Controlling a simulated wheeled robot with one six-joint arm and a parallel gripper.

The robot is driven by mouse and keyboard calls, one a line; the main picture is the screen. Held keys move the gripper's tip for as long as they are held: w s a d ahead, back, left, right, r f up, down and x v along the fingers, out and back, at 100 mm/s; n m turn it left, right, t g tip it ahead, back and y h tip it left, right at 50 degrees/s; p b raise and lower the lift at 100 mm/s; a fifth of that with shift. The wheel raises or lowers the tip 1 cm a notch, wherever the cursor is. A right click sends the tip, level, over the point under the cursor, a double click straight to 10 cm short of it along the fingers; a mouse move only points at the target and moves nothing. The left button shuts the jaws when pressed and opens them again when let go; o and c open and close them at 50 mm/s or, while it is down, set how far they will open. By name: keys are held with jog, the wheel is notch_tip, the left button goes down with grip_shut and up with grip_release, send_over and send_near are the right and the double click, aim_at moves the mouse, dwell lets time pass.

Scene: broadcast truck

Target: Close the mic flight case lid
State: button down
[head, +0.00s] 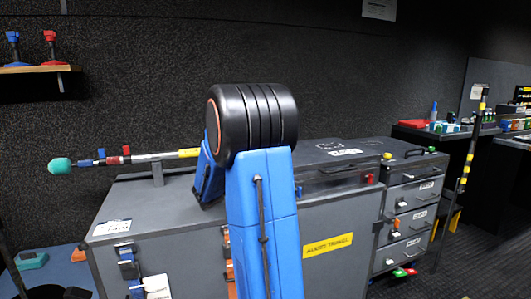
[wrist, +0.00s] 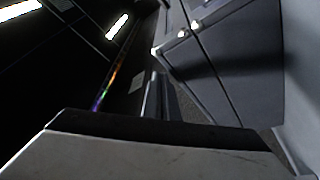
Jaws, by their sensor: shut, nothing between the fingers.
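A large grey case (head: 325,220) with a yellow "AUDIO TRAVEL" label stands in the middle of the head view, most likely the mic flight case. Its flat grey top (head: 150,197) shows left of my arm. A dark, raised section with a white label (head: 345,152) lies to the right. My blue arm covers the middle, so I cannot tell how the lid stands. My gripper is hidden in the head view.
A boom pole with a green tip (head: 60,165) lies across a stand on the left top. A grey drawer unit (head: 412,205) adjoins on the right. An upright striped pole (head: 468,150) stands beyond it. The carpeted floor at far right has free room.

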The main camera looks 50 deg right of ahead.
jog(key=shift+s+f, duration=0.25)
jog(key=shift+f, duration=0.8)
jog(key=shift+a, duration=0.1)
notch_tip(320, 180, up, 5)
jog(key=w+a+f, duration=0.2)
jog(key=w+a, duration=0.3)
jog(key=a, duration=0.3)
jog(key=shift+w+f, duration=0.2)
jog(key=shift+f, duration=0.2)
